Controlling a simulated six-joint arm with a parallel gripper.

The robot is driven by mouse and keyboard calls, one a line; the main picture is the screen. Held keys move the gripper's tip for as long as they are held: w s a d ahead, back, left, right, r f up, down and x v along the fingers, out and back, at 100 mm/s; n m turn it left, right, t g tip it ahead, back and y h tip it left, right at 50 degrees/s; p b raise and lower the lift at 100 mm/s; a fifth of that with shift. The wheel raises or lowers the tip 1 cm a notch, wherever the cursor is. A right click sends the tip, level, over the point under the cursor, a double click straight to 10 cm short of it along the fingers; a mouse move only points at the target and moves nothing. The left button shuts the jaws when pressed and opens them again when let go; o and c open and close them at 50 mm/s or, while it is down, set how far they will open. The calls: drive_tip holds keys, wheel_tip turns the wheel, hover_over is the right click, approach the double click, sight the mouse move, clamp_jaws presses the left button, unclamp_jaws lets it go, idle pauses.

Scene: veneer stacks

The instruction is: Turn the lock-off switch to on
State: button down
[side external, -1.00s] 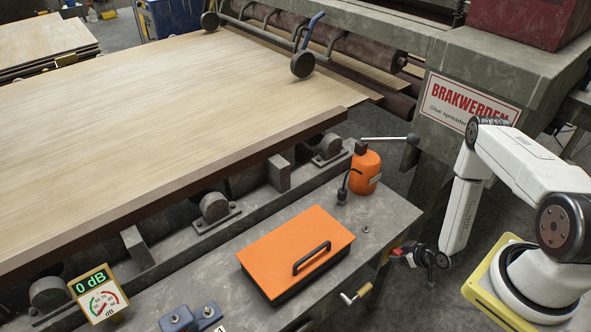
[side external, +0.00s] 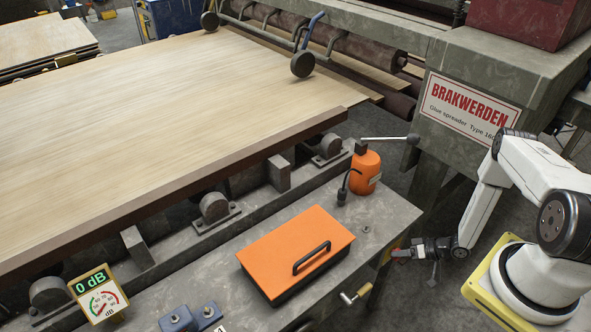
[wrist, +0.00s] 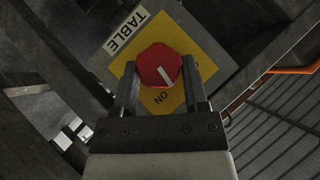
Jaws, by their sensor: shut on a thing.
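The lock-off switch has a red many-sided knob (wrist: 158,64) with a white mark on its lower right part. It sits on a yellow plate (wrist: 205,65) with "ON" printed below the knob and a white "TABLE" label (wrist: 127,31) at the upper left. My gripper (wrist: 158,82) has one finger on each side of the knob and is shut on it. In the side view my gripper (side external: 402,253) is low beside the bench's right end, where the switch is mostly hidden.
An orange-lidded box (side external: 290,245) and an orange bottle (side external: 366,172) stand on the grey bench (side external: 215,270). A crank handle (side external: 357,293) juts from the bench front. The glue spreader (side external: 450,110) stands behind my arm. Open floor lies below the gripper.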

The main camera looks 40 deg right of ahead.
drive_tip(key=y, duration=0.1)
drive_tip(key=m+y, duration=0.1)
drive_tip(key=m+t+y, duration=0.1)
drive_tip(key=shift+d+f+y, duration=0.15)
drive_tip(key=shift+f+y, duration=0.1)
drive_tip(key=shift+y, duration=0.05)
drive_tip(key=shift+f+m+t+y, duration=0.1)
drive_tip(key=shift+m+t+y, duration=0.3)
drive_tip(key=shift+m+y, duration=0.35)
drive_tip(key=shift+c, duration=0.5)
unclamp_jaws()
drive_tip(key=shift+h, duration=0.35)
